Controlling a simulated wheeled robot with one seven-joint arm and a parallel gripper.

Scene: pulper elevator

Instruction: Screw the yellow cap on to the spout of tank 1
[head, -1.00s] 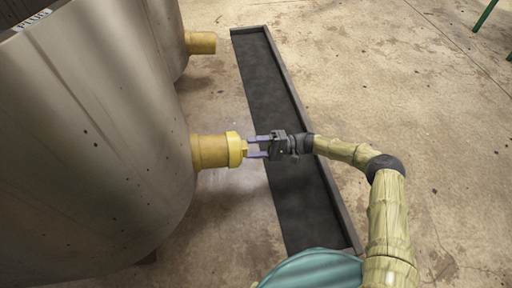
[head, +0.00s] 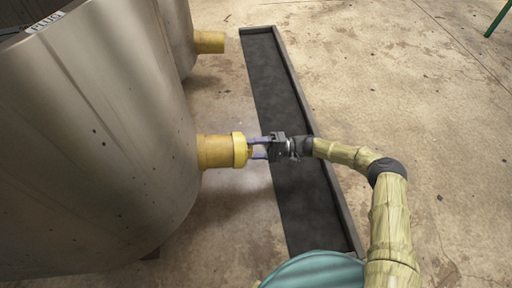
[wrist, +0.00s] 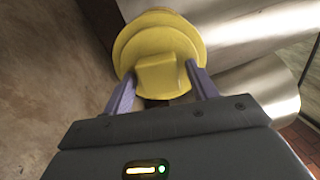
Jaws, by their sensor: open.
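The large steel tank (head: 95,130) fills the left of the head view, with a tan spout (head: 214,151) pointing right from its side. The yellow cap (head: 240,149) sits at the outer end of this spout. In the wrist view the yellow cap (wrist: 160,50) shows face-on, with a square knob in its middle. My gripper (head: 255,149) is open, its two purple fingers reaching toward the cap on either side of the knob. In the wrist view the fingers (wrist: 160,92) stand left and right of the knob, with a gap at least on the left. How far the cap is threaded cannot be seen.
A second tank with an open-looking spout (head: 209,42) stands farther back. A long black tray (head: 345,232) with a raised rim lies on the floor under my gripper. A teal rounded object (head: 312,272) is at the bottom.

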